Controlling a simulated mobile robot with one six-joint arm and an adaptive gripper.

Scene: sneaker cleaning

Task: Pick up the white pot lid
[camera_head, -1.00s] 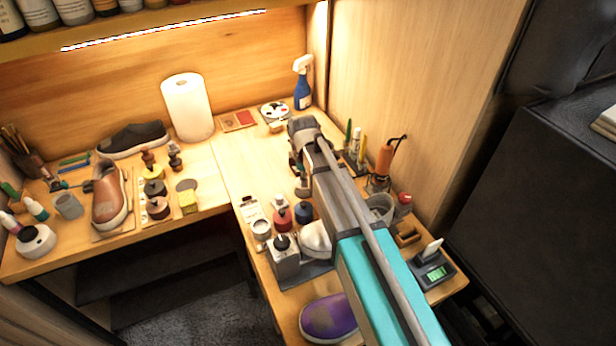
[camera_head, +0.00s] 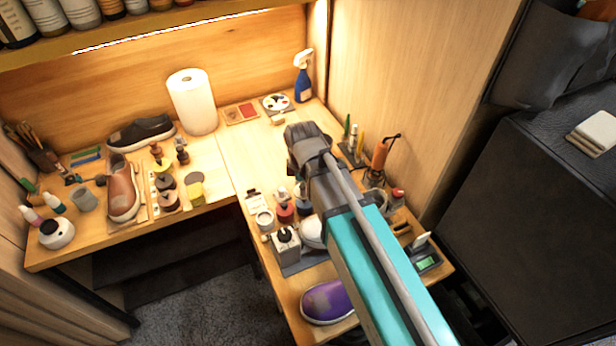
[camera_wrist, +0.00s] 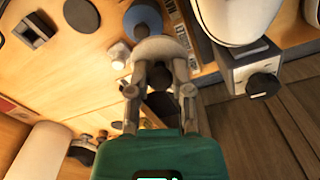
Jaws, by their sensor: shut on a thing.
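My gripper (camera_wrist: 158,82) shows in the wrist view with its two grey fingers closed on a pale, rounded piece (camera_wrist: 160,47), which looks like the white pot lid. A dark round part shows between the fingers. The piece is held near the fingertips, and I cannot tell its height above the bench. In the head view my wrist (camera_head: 308,150) is over the right-hand bench, and the fingers and held piece are hidden behind it. A small white pot (camera_head: 264,221) stands on the bench to the lower left of my wrist.
A purple shoe (camera_head: 327,302) lies at the front. Bare bench (camera_head: 248,158) shows left of my wrist.

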